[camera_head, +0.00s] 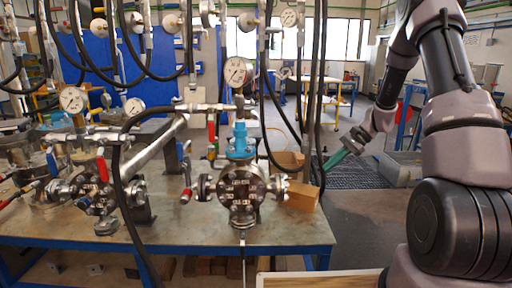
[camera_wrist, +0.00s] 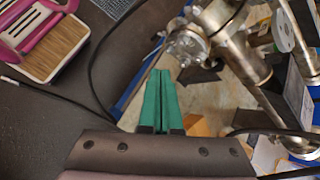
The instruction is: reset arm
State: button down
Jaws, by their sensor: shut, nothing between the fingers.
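My gripper (camera_head: 335,160) is at the right of the table in the head view, beyond its right end, with green fingers pointing down and left. In the wrist view the two green fingers of my gripper (camera_wrist: 160,88) lie side by side, shut, with nothing between them. A flanged vessel (camera_head: 240,190) with a blue valve and a pressure gauge (camera_head: 236,72) stands on the table (camera_head: 290,232), left of my gripper and apart from it. In the wrist view a round metal flange (camera_wrist: 187,47) shows just past the fingertips.
A second flanged vessel (camera_head: 100,188) stands at the table's left. Cardboard boxes (camera_head: 301,196) sit at the table's right end. Black hoses (camera_head: 318,90) hang above the table. A grey bin (camera_head: 400,168) stands on the floor at the right.

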jog(key=s+a+r+n+t+h, duration=0.1)
jog(key=s+r+n+h, duration=0.1)
jog(key=s+r, duration=0.6)
jog(key=s+a+r+n+t+h, duration=0.1)
jog(key=s+r+n+h, duration=0.15)
jog(key=r, duration=0.85)
jog(key=s+r+n+t+h, duration=0.1)
jog(key=s+r, duration=0.3)
jog(key=s, duration=0.4)
jog(key=s+r+n+t+h, duration=0.1)
jog(key=s+r+t, duration=0.3)
jog(key=s, duration=0.4)
jog(key=shift+s+d+r, duration=0.15)
jog(key=shift+d+r, duration=0.15)
jog(key=shift+r, duration=0.25)
dwell(4.0)
